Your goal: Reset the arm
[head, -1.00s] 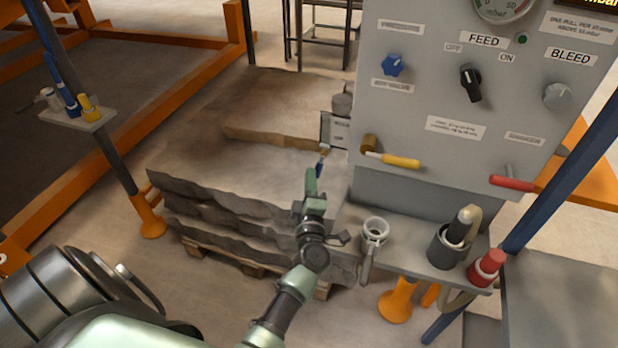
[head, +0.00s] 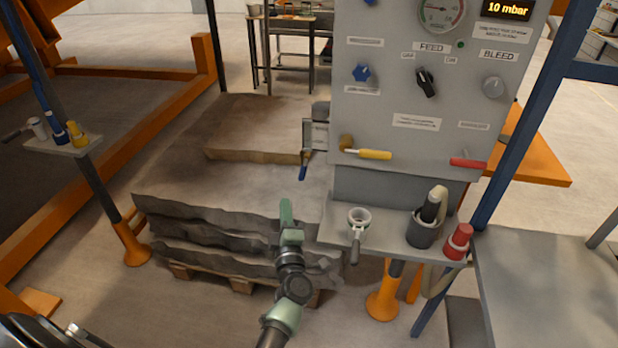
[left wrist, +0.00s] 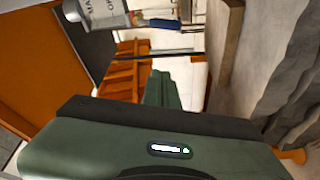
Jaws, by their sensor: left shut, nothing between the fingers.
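My left gripper (head: 287,213) is pale green and stands near the middle of the head view. Its dark wrist joints and arm run down to the bottom edge. The fingers are shut with nothing between them, and they point up in the picture in front of the stack of grey slabs (head: 180,180). In the left wrist view the green gripper (left wrist: 162,90) fills the lower part, with its narrow fingers in the middle. My right gripper is not in view.
A grey control panel (head: 400,110) stands to the right with knobs and handles; its display reads 10 mbar. A small shelf (head: 62,147) stands left.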

